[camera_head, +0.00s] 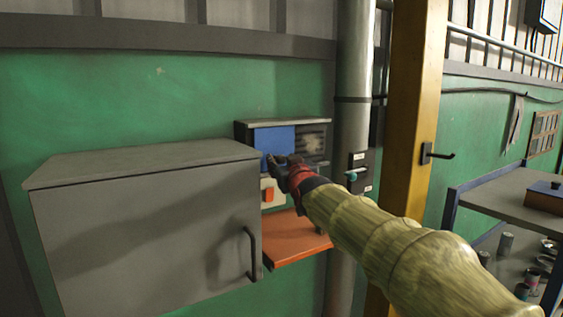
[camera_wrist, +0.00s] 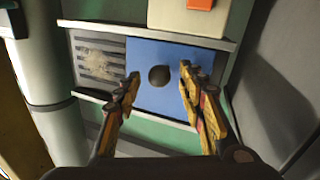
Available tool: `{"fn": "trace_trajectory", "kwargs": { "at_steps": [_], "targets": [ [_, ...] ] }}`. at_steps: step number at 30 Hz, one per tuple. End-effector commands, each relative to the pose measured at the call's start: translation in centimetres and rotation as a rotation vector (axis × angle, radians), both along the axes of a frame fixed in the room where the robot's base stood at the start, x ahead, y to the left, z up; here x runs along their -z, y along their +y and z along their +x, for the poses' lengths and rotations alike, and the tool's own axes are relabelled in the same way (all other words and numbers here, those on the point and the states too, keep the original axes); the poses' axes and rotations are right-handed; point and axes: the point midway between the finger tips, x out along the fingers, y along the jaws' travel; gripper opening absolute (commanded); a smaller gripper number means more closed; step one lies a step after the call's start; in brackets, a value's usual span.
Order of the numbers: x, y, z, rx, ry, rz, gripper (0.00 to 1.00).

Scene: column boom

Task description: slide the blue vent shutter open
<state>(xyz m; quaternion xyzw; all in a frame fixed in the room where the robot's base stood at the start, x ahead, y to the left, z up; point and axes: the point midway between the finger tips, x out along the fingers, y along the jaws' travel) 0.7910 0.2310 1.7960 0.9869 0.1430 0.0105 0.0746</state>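The blue vent shutter (camera_head: 273,138) sits in a grey frame on the green wall. It covers the left part of the frame in the head view, and dark vent slats (camera_head: 312,141) show to its right. In the wrist view the blue shutter (camera_wrist: 168,85) has a dark round knob (camera_wrist: 159,76) near its middle, with the slats (camera_wrist: 98,62) to its left. My gripper (camera_head: 277,163) is in front of the shutter. In the wrist view my gripper (camera_wrist: 158,82) is open, with one finger on each side of the knob. Whether the fingertips touch the shutter I cannot tell.
A grey cabinet (camera_head: 145,225) with a dark handle stands left of the vent. Below the vent are an orange switch (camera_head: 268,194) and an orange shelf (camera_head: 290,238). A pipe (camera_head: 352,110) and yellow post (camera_head: 412,100) rise to the right, beyond which is a shelf (camera_head: 500,200).

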Motion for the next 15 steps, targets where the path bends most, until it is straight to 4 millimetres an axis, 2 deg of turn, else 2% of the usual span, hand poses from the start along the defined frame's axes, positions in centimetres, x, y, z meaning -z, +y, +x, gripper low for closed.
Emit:
{"fn": "trace_trajectory", "kwargs": {
  "at_steps": [9, 15],
  "targets": [
    [-0.1, -1.6, -5.4, 0.0, -0.001, 0.0, 0.4],
    [0.1, -2.4, -8.3, 0.0, 0.001, 0.0, 0.4]
  ]
}}
